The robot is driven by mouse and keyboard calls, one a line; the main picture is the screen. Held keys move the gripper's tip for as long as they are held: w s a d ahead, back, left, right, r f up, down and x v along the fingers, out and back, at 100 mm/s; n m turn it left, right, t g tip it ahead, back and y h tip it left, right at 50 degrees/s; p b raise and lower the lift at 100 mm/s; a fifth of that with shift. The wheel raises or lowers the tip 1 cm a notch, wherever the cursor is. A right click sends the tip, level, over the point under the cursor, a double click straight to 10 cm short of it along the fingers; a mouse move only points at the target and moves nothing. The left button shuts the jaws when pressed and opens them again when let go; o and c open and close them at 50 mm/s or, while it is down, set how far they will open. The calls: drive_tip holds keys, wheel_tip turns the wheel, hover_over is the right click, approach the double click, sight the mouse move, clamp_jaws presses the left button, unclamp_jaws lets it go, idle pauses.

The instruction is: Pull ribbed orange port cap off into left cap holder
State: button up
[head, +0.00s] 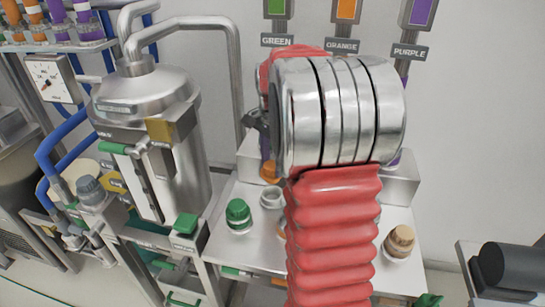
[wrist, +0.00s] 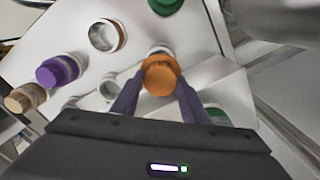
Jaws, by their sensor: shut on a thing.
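The ribbed orange cap (wrist: 161,76) is between the two dark purple fingers of my gripper (wrist: 160,92) in the wrist view, and the fingers are shut on it. A pale collar (wrist: 160,50) shows just beyond the cap. I cannot tell whether the cap is seated or lifted. In the head view the orange cap (head: 270,172) shows beside my red arm, under my gripper (head: 266,152), which is mostly hidden. An empty pale ring (head: 270,196) stands just in front of it. Empty rings (wrist: 107,35) also show in the wrist view; which one is the left cap holder is unclear.
A green cap (head: 238,213) and a tan cap (head: 400,241) stand on the steel bench. A purple cap (wrist: 58,70) is left in the wrist view. A steel tank (head: 145,110) with pipes stands left of my arm. Colour signs hang on the wall behind.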

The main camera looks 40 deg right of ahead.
sight(273, 182)
drive_tip(key=shift+f, duration=0.55)
idle(0.4)
drive_tip(key=shift+f, duration=1.35)
drive_tip(key=shift+f, duration=0.1)
drive_tip(key=shift+f, duration=1.05)
drive_tip(key=shift+f, duration=1.1)
idle(0.9)
drive_tip(key=o, duration=1.3)
drive_tip(key=shift+r, duration=0.1)
